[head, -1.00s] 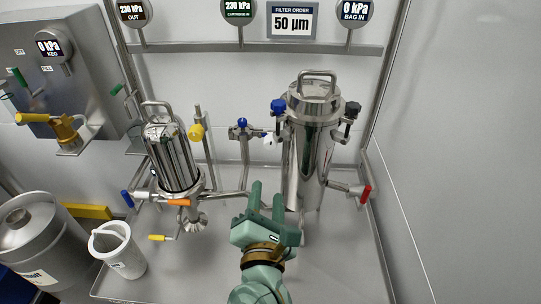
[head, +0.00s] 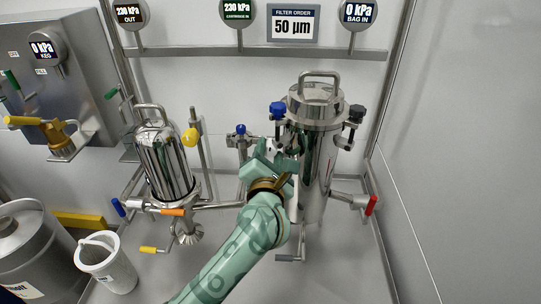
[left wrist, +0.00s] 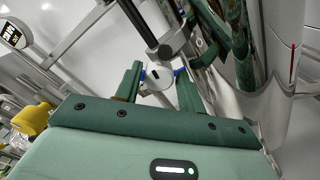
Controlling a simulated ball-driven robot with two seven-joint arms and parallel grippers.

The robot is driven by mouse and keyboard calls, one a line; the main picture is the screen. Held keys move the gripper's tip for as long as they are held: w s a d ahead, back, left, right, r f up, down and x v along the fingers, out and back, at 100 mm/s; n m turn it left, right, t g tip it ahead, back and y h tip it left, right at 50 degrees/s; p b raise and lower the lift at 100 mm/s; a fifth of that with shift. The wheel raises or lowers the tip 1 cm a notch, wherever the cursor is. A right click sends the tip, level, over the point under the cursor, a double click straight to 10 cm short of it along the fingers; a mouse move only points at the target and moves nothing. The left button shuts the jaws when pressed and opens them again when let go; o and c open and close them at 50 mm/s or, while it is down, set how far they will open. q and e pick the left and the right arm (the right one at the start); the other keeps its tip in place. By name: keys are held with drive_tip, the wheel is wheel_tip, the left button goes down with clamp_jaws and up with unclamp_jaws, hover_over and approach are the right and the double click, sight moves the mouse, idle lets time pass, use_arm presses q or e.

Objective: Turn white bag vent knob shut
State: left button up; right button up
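The white bag vent knob (head: 272,147) is small and sits at the left side of the tall shiny bag filter housing (head: 313,165). In the head view it is partly hidden by my left gripper (head: 266,153). In the left wrist view the white knob (left wrist: 156,76) shows in the gap between the two green fingers of my left gripper (left wrist: 160,84). The fingers are apart, with space on both sides of the knob. I cannot tell whether the knob is fully between the tips or just beyond them. My right gripper is not in view.
Blue (head: 278,110) and black (head: 357,112) knobs flank the housing top. A blue-knobbed valve (head: 241,130) stands left of the white knob. The smaller cartridge housing (head: 163,160) and a yellow knob (head: 190,137) are farther left. The bag-in gauge (head: 358,12) reads 0 kPa.

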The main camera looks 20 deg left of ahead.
use_arm(q)
drive_tip(key=c, duration=0.7)
drive_tip(key=shift+n, duration=0.7)
drive_tip(key=o, duration=0.7)
